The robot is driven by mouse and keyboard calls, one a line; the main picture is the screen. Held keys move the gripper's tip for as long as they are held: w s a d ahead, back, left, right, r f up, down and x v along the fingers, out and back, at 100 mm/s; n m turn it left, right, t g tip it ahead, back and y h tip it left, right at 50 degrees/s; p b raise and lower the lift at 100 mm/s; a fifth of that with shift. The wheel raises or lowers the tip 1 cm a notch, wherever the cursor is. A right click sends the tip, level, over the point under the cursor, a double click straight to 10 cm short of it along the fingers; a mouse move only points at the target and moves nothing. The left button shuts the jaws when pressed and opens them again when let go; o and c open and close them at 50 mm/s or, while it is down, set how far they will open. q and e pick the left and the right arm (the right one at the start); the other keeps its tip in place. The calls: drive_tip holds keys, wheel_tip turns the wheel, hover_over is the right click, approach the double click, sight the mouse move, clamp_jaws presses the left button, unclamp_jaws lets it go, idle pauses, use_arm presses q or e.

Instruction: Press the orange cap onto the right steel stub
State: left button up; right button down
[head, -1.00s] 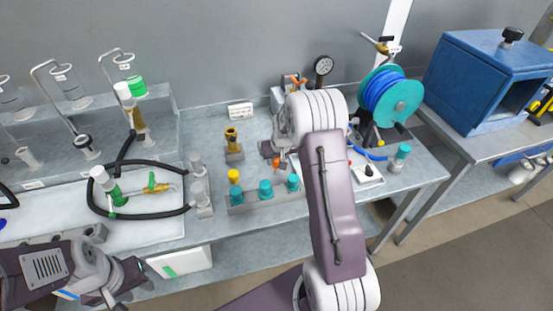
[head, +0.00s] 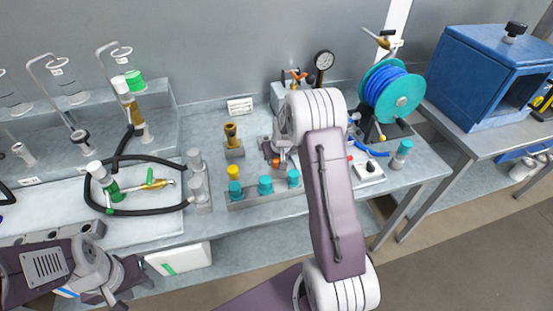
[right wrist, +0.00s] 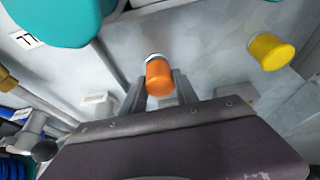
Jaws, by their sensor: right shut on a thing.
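The orange cap (right wrist: 158,80) sits between the two fingers of my right gripper (right wrist: 160,88), which is shut on it. A pale ring shows at the cap's far end in the right wrist view. In the head view the cap (head: 276,162) is a small orange spot beside my right gripper (head: 275,155), low over the bench behind the teal-capped row. My arm hides much of that place. I cannot make out the right steel stub or whether the cap touches it. My left gripper (head: 125,282) is at the lower left, away from the cap; its fingers are unclear.
The yellow cap also shows in the right wrist view (right wrist: 271,52). A brass fitting (head: 231,133) stands behind. A black hose (head: 128,211) lies left; a blue hose reel (head: 389,90) stands right.

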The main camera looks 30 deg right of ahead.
drive_tip(key=shift+f+b, duration=0.35)
drive_tip(key=shift+f, duration=0.05)
idle(0.5)
drive_tip(key=shift+s+a+f, duration=0.1)
drive_tip(key=shift+s+f, duration=0.05)
drive_tip(key=shift+f, duration=0.1)
idle(0.4)
drive_tip(key=c, duration=1.1)
unclamp_jaws()
drive_tip(key=shift+o, duration=1.2)
drive_tip(key=shift+r, duration=0.1)
wheel_tip(320, 180, up, 4)
drive_tip(key=p, duration=0.3)
drive_tip(key=shift+r, duration=0.15)
